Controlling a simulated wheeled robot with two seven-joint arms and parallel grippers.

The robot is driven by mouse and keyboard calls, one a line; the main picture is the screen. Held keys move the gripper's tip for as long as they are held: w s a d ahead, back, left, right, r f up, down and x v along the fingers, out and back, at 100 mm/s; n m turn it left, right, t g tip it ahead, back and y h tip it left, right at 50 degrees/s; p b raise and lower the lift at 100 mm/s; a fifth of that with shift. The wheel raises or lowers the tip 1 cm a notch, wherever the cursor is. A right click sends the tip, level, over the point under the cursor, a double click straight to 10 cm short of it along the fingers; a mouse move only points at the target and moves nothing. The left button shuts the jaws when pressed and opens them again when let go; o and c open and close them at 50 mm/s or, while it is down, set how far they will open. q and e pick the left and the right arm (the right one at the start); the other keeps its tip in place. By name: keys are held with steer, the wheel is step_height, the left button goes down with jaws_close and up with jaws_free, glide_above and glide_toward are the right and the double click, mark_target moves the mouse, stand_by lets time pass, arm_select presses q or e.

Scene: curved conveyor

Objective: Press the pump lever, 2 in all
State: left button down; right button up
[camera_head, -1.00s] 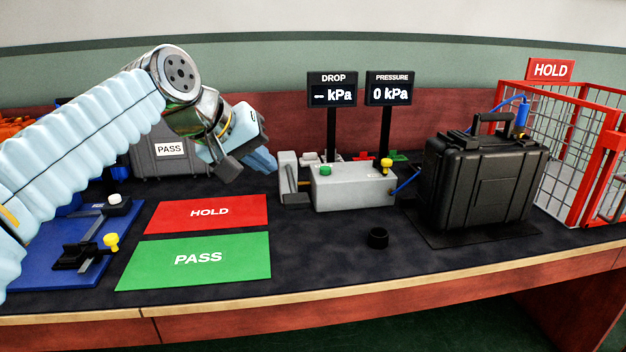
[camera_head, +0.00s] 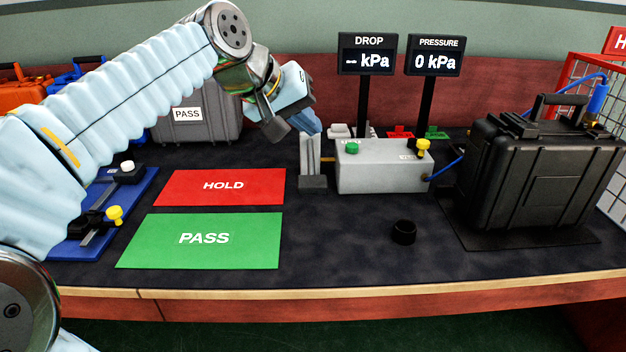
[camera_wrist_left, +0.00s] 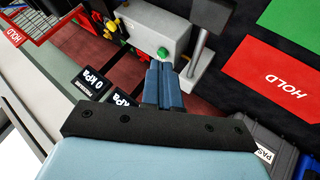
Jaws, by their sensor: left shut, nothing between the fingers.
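The pump is a light grey box (camera_head: 385,172) with a green button (camera_head: 352,148) and a yellow knob (camera_head: 423,147) on top. The lever also shows in the left wrist view (camera_wrist_left: 201,42), with a dark head. My right gripper is not in view.
Two display posts behind the pump read DROP "-- kPa" (camera_head: 367,55) and PRESSURE "0 kPa" (camera_head: 434,55). A black case (camera_head: 535,175) stands right, joined by a blue hose. A black ring (camera_head: 403,232) lies in front. Red HOLD (camera_head: 222,187) and green PASS (camera_head: 200,240) mats lie left.

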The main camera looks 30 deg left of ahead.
arm_select(q)
steer(key=b, duration=0.3)
glide_above(306, 184)
steer(key=f, duration=0.5)
steer(key=shift+w+f, duration=0.3)
steer(key=shift+f+b, duration=0.85)
steer(key=shift+f, duration=0.1)
stand_by(0.5)
steer(key=shift+f+b, duration=0.3)
steer(key=shift+f, duration=0.1)
steer(key=shift+f+b, duration=1.65)
steer(key=shift+f, duration=0.35)
stand_by(1.6)
stand_by(0.5)
steer(key=shift+r+p, duration=2.15)
steer(key=shift+r, duration=0.3)
